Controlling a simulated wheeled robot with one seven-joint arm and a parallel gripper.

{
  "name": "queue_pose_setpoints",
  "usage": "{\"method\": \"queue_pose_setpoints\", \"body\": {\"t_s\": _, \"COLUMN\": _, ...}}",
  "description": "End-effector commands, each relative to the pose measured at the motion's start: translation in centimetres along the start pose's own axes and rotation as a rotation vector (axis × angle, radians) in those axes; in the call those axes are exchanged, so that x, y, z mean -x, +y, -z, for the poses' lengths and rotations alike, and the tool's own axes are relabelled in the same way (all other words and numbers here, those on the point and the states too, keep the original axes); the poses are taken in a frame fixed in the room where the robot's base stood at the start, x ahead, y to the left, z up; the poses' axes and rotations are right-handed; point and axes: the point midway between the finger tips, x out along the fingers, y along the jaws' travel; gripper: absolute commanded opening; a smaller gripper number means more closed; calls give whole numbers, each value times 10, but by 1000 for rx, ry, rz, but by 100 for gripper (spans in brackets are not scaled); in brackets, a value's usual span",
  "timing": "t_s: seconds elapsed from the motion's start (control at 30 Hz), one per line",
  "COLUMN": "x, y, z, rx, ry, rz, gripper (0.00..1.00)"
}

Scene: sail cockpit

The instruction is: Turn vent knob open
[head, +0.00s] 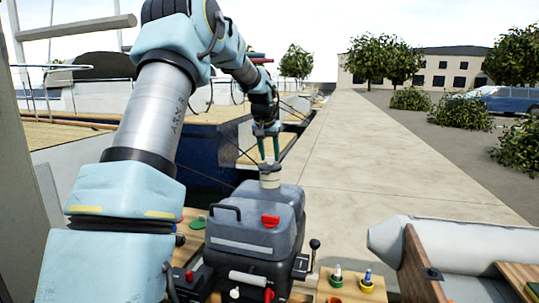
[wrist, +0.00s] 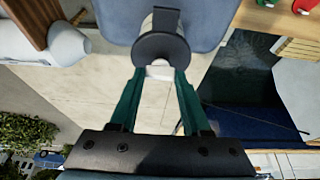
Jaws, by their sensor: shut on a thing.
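The vent knob (wrist: 159,70) is a small pale knob on top of a round dark cap (wrist: 160,48) in the wrist view. In the head view the light-coloured cap and neck (head: 270,181) stand upright on the grey tank (head: 255,243). My gripper (head: 269,158) reaches down from above. Its two green fingers (wrist: 160,74) are shut on the vent knob, one on each side, just at the cap's face. The fingers hide the knob's sides, and I cannot tell how far it is turned.
A red knob (head: 270,221) and a black carry handle (head: 224,210) are on the tank. A black-topped lever (head: 314,246) stands at its right. A grey inflatable boat (head: 440,243) lies at right. The paved quay (head: 350,170) behind is clear.

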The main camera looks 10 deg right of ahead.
Motion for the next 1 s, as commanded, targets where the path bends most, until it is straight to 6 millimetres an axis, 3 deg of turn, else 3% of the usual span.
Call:
{"method": "queue_pose_setpoints", "body": {"t_s": 0.37, "x": -1, "y": 2, "z": 0, "rx": 101, "ry": 2, "rz": 44, "gripper": 0}}
{"method": "queue_pose_setpoints", "body": {"t_s": 1.0, "x": 1, "y": 5, "z": 3, "rx": 631, "ry": 2, "rz": 265, "gripper": 0}}
